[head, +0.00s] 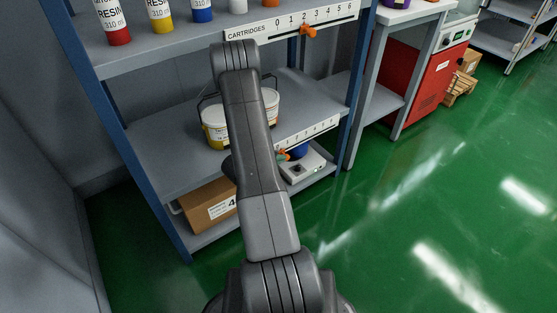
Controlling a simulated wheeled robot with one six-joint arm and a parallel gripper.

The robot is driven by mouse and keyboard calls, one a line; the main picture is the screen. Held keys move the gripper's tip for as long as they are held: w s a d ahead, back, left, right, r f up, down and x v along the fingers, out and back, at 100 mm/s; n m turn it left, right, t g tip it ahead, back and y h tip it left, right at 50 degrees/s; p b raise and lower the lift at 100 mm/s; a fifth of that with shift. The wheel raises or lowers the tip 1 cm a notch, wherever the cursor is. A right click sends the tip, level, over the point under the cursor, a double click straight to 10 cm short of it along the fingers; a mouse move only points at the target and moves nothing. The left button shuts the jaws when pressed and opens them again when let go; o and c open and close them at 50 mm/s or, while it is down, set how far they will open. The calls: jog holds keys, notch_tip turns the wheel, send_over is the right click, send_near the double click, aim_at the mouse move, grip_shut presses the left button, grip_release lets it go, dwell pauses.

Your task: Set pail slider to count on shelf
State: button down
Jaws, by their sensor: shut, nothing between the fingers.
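Two white pails stand on the middle shelf (165,160), partly behind my arm. The left pail (214,132) has a yellow band, and the right pail (271,101) shows only its right side. Along that shelf's front edge runs a white number strip (308,132), with its left part hidden by my arm. An orange slider (283,155) shows at the strip's lower left, just right of my arm. The number it marks cannot be read. My gripper is hidden behind my own arm, so its place relative to the slider cannot be seen.
Several resin cartridges, including a red one (112,24), stand on the upper shelf. Its CARTRIDGES strip (263,30) has an orange slider (308,31) near 2. Below are a carton (208,206) and a white scale (304,168). A red machine (428,85) stands right. Green floor (400,220) is clear.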

jog(key=w+d, duration=0.4)
jog(key=d, duration=0.2)
jog(key=shift+w+b, duration=0.2)
jog(key=shift+b, duration=0.15)
jog(key=p+v, duration=0.4)
jog(key=v, duration=1)
